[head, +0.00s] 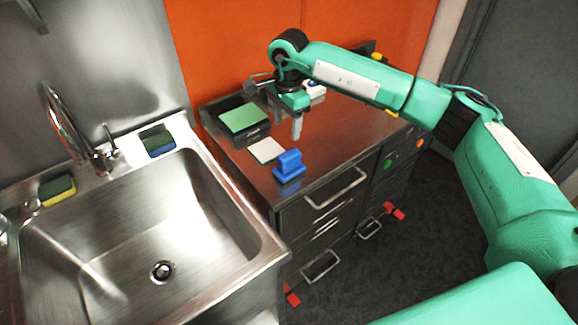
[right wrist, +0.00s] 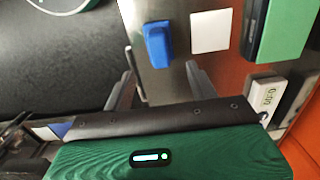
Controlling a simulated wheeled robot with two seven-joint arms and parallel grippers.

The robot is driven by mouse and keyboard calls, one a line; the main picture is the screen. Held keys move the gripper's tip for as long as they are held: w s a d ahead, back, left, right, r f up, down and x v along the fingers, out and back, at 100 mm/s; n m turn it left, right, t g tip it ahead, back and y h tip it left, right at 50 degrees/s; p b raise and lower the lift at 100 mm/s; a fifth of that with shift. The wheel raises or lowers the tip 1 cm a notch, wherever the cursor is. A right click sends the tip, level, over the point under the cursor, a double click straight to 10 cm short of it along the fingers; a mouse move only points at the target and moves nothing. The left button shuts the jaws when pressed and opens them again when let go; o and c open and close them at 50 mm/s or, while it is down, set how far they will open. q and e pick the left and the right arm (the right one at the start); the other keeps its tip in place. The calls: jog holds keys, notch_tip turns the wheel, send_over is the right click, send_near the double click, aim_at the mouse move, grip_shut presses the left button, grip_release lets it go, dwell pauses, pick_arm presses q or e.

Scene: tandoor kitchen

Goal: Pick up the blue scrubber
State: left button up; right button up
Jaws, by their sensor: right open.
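The blue scrubber (head: 289,166) stands near the front left corner of the steel counter, its raised grip pointing up. It also shows in the right wrist view (right wrist: 157,44), ahead of the fingers and roughly between their lines. My right gripper (head: 297,125) is above the counter, behind the scrubber and apart from it. In the right wrist view its two fingers (right wrist: 160,80) are spread with nothing between them. My left gripper is in neither view.
A white square pad (head: 266,150) lies beside the scrubber, with a green-topped dark box (head: 243,118) behind it. The steel sink (head: 200,215) is at left, with sponges (head: 57,190) on its rim. Drawer handles (head: 336,188) jut from the counter's front.

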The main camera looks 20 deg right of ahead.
aim_at(289, 154)
jog(key=f+p, duration=0.1)
jog(key=f, duration=0.4)
jog(key=d+f+p, duration=0.1)
jog(key=f, duration=0.2)
jog(key=shift+f+p, duration=0.1)
jog(key=shift+p, duration=0.25)
jog(key=shift+a+f, duration=0.1)
jog(key=shift+f, duration=0.15)
notch_tip(289, 154, down, 4)
jog(key=p, duration=0.3)
jog(key=shift+f, duration=0.4)
jog(key=shift+c, duration=0.5)
jog(key=c, duration=1)
